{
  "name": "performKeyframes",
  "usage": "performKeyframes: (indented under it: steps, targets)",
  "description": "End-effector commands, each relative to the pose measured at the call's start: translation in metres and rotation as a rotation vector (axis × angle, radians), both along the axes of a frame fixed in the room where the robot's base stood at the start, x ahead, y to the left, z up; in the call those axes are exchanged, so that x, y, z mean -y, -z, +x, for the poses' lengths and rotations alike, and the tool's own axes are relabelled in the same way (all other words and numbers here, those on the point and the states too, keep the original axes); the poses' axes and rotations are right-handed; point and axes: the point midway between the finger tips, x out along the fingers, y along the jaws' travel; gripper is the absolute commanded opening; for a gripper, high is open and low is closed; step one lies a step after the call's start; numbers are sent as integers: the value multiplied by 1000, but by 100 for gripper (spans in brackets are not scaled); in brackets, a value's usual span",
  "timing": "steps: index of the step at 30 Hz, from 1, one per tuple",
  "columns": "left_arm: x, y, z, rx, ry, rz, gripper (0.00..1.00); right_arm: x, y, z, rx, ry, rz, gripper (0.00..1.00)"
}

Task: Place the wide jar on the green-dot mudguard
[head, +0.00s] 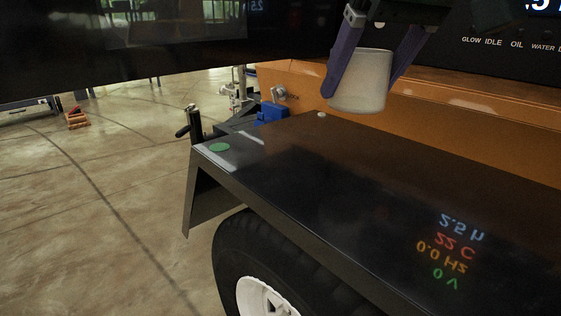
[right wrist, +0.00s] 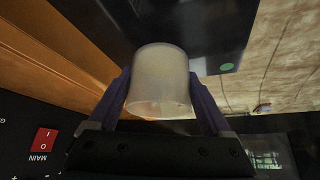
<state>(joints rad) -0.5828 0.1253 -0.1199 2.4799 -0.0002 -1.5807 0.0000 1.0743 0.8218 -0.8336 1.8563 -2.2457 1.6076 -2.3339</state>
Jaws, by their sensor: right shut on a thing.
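The wide jar (head: 358,84) is pale and translucent. My right gripper (head: 366,78) is shut on it and holds it above the back edge of the black mudguard (head: 330,190). The jar (right wrist: 160,80) also fills the middle of the right wrist view, between the two purple fingers of the right gripper (right wrist: 163,95). The green dot (head: 219,147) lies at the mudguard's far left end, left of and below the jar. It also shows in the right wrist view (right wrist: 227,67), right of the jar. My left gripper is not in view.
The orange body (head: 440,110) of the light tower rises behind the mudguard, with a black control panel (head: 500,50) above. A black-handled part (head: 194,124) and a blue part (head: 272,112) stand just beyond the dot's end. A tire (head: 262,262) sits below. The mudguard top looks clear.

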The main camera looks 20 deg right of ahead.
Motion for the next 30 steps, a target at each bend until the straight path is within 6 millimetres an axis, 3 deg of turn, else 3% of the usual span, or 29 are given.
performKeyframes:
  steps: [1,10,16,29,30]
  targets:
    - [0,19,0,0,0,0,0,-1,21,1,1,-1,2,25]
    - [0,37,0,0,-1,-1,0,-3,43,4,2,-7,1,25]
    - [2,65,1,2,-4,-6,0,-5,77,7,1,-11,2,25]
    - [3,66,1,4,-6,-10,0,-5,80,8,3,-12,0,25]
    - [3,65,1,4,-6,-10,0,-5,79,8,2,-12,0,86]
